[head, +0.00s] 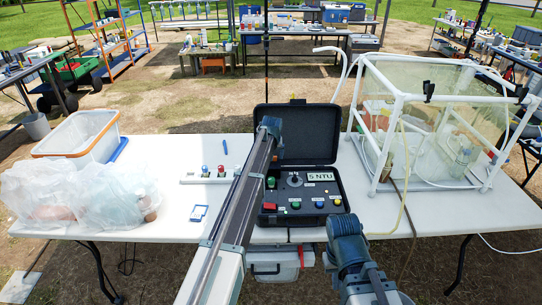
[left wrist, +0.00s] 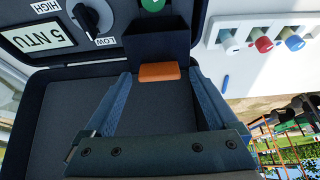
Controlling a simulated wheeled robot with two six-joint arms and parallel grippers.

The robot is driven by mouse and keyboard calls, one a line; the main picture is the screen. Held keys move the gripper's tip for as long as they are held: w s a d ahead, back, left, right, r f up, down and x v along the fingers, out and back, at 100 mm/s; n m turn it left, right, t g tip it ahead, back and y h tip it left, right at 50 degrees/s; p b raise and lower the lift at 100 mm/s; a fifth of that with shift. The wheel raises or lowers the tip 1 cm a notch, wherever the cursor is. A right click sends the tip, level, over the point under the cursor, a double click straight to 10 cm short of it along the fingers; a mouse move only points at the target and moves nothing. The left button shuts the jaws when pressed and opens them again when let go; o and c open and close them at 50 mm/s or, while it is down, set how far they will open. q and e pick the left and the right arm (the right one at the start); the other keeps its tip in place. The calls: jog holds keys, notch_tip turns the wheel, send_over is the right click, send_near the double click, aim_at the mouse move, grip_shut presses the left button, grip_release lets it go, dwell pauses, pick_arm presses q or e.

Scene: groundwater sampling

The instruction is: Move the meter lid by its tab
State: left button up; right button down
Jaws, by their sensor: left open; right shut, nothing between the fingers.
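The meter is an open black case (head: 318,183) on the white table, with its large lid (head: 310,128) upright behind. Its "5 NTU" display (left wrist: 38,38) and dial (left wrist: 88,19) show in the left wrist view. There, an orange tab (left wrist: 158,71) sits at the edge of a small black box (left wrist: 153,43). My left gripper (left wrist: 160,80) is open, its two fingers on either side of the tab, with gaps; contact is not clear. My left arm hides this spot in the head view. My right gripper (head: 343,225) is shut and empty, low in front of the case.
A rack with coloured knobs (head: 205,176) and a small blue-edged card (head: 199,212) lie left of the case. Plastic bags (head: 100,190) and a white bin (head: 85,135) are further left. A framed clear tank (head: 430,120) stands right.

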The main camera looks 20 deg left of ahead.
pick_arm(q)
jog(key=p+v, duration=1.2)
jog(key=v, duration=0.2)
jog(key=shift+f, duration=0.1)
jog(key=s+d+f+m+g+b, duration=0.1)
jog(key=s+d, duration=0.5)
jog(key=s, duration=0.8)
jog(key=s+d+f+m+g+b, duration=0.1)
jog(key=s+d, duration=0.4)
jog(key=s, duration=0.9)
jog(key=s+d+f+m+g+b, duration=0.2)
jog(key=s+d+f+m+g, duration=0.1)
jog(key=s, duration=1.1)
jog(key=d+f+m, duration=0.1)
jog(key=d+m, duration=0.1)
jog(key=d, duration=0.1)
jog(key=shift+d+f, duration=0.2)
jog(key=shift+d, duration=0.15)
